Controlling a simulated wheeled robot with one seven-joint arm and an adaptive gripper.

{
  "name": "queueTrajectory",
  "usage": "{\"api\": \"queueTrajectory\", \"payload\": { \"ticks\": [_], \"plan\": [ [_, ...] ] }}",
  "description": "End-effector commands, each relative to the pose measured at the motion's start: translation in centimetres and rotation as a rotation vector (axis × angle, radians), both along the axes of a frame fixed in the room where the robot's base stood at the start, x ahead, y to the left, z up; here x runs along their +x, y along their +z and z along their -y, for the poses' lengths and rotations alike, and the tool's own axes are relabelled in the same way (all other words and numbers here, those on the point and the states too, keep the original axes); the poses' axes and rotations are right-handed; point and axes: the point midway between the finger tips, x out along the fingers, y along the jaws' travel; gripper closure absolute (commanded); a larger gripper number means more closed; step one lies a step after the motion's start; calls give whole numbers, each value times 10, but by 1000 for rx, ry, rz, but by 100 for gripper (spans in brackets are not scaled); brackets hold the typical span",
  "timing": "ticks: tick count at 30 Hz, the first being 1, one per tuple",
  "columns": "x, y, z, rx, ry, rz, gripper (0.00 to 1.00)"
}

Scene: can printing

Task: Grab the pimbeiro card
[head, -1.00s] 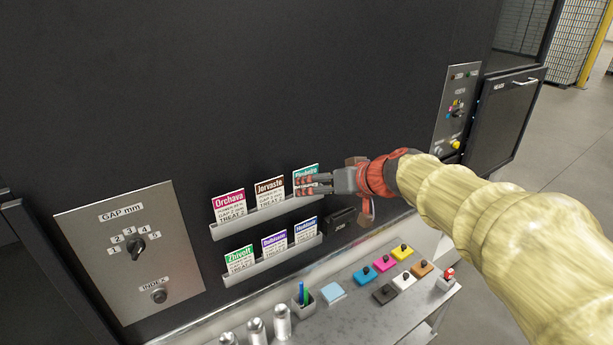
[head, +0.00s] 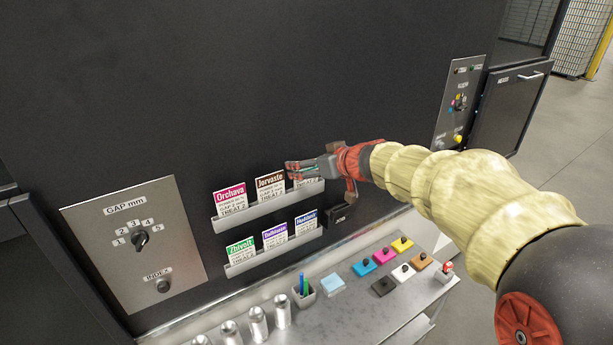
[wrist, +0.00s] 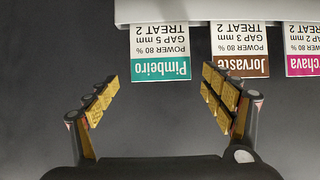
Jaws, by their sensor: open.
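The Pimbeiro card (wrist: 160,55) has a green name band and white text. In the wrist view it stands in a pale rack (wrist: 190,10) and shows upside down, its green end toward my gripper. My gripper (wrist: 160,78) is open and empty, with its fingers on either side of the card's green end. I cannot tell how far apart they are in depth. In the head view my gripper (head: 290,171) is in front of the upper rack's right end and hides most of the card.
The brown Jorvaste card (wrist: 240,50) is close beside the right finger, with the pink Orchava card (wrist: 302,50) beyond. A lower rack (head: 275,255) holds several cards. A dark box (head: 342,217) is below my gripper. A steel shelf (head: 330,318) carries colored blocks and cylinders.

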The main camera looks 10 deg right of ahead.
Motion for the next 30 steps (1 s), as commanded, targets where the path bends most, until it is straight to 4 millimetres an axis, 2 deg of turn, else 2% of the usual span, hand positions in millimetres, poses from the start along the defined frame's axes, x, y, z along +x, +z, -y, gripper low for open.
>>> {"api": "queueTrajectory", "payload": {
  "ticks": [3,11,30],
  "plan": [
    [7,-4,-2,0,0,0,18],
    [8,-5,-3,1,0,0,19],
    [7,-5,-3,1,0,0,56]
  ]
}}
